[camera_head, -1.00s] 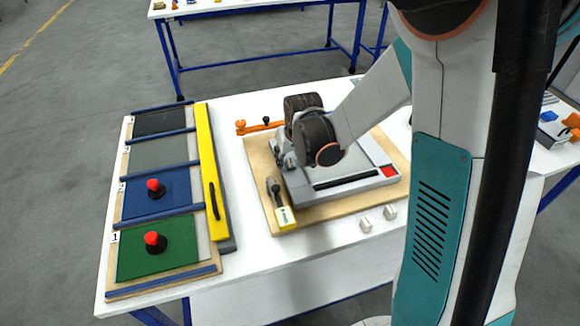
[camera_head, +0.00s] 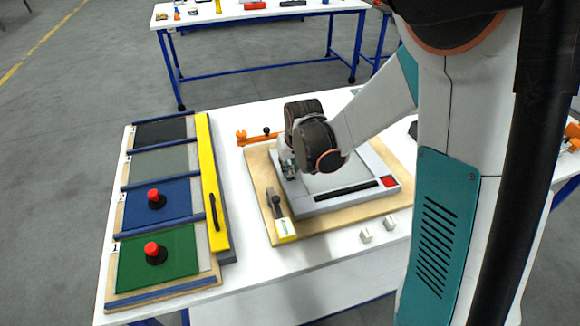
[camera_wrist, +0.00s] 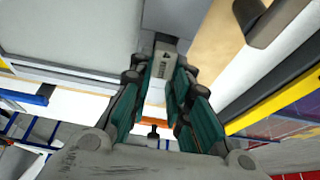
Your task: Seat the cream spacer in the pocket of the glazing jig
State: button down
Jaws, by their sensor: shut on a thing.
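The glazing jig is a grey frame (camera_head: 348,198) with a pale panel, lying on a wooden board (camera_head: 322,232). My gripper (camera_head: 289,170) is low over the jig's left side in the head view. In the wrist view, my gripper (camera_wrist: 164,78) has its teal fingers closed on the cream spacer (camera_wrist: 163,62), a small pale block with a dark mark. A dark gap beside the grey frame shows just beyond the spacer. I cannot tell whether the spacer is inside the pocket. My wrist hides this spot in the head view.
Two loose pale blocks (camera_head: 378,230) lie on the white table in front of the board. A yellow-tipped clamp (camera_head: 281,219) stands at the board's left front, and an orange clamp (camera_head: 256,137) at the back left. Coloured panels with a yellow bar (camera_head: 211,190) fill the table's left side.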

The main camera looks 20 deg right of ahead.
notch_tip(320, 180, up, 18)
jog(key=p, duration=0.5)
jog(key=f+g+b, duration=0.1)
jog(key=f+b, duration=0.1)
jog(key=f, duration=0.4)
jog(key=w+f+g+b, duration=0.1)
jog(key=f+g+b, duration=0.1)
jog(key=f, duration=0.5)
jog(key=f+g+b, duration=0.1)
jog(key=f+b, duration=0.2)
jog(key=f, duration=0.4)
jog(key=shift+w+g, duration=0.25)
jog(key=shift+g, duration=0.15)
jog(key=shift+f+b, duration=0.2)
jog(key=shift+b, duration=0.2)
jog(key=c, duration=1.5)
grip_release()
